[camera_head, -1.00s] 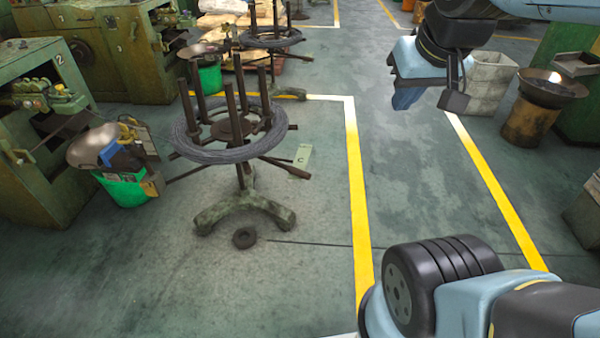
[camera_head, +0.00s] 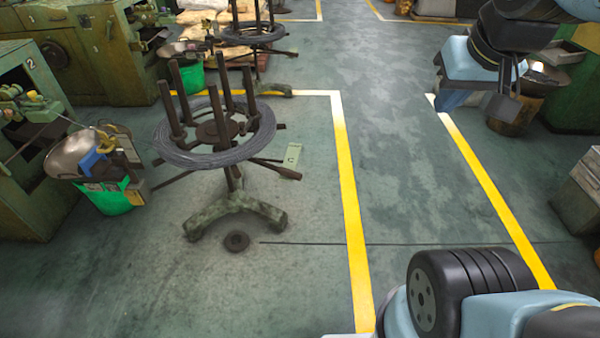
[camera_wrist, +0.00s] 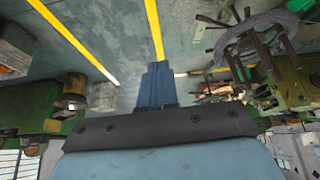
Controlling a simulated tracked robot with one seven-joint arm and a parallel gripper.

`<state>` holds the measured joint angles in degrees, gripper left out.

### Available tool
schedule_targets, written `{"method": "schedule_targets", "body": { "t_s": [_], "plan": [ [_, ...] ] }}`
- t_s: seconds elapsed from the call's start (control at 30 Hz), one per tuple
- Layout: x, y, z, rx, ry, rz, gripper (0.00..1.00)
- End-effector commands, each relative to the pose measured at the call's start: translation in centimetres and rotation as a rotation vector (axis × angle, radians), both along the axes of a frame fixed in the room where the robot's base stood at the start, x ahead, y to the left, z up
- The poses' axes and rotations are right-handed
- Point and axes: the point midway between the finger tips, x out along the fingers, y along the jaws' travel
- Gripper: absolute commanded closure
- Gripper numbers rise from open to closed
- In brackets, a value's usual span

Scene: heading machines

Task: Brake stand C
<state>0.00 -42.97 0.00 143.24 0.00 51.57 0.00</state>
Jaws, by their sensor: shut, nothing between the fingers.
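Stand C (camera_head: 233,205) is a wire stand left of the yellow floor line, with upright dark posts, a coil of grey wire (camera_head: 184,158) around them and a three-footed base. A tag marked C (camera_head: 292,160) sits at the right end of one of its arms. A small dark ring (camera_head: 236,241) lies on the floor in front of its base. My gripper (camera_head: 448,101) is up at the right, well apart from the stand. In the wrist view my blue fingers (camera_wrist: 157,82) are together and empty; the coil (camera_wrist: 262,25) shows at upper right there.
A green tub with a pan (camera_head: 105,190) stands left of the stand, beside a green machine (camera_head: 35,85) marked 2. Another coil stand (camera_head: 250,38) is behind. The floor between the yellow lines is clear. A bin (camera_head: 515,110) stands at the right.

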Motion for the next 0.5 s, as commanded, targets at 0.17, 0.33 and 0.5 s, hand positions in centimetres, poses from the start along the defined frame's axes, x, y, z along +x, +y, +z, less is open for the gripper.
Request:
{"method": "schedule_targets", "body": {
  "t_s": [0.17, 0.33, 0.5],
  "plan": [
    [0.0, 0.0, 0.0, 0.000, 0.001, 0.001, 1.00],
    [1.1, -0.1, -0.1, -0.017, 0.026, 0.021, 1.00],
    [4.0, -0.8, -0.7, -0.073, 0.097, 0.075, 1.00]
  ]
}}
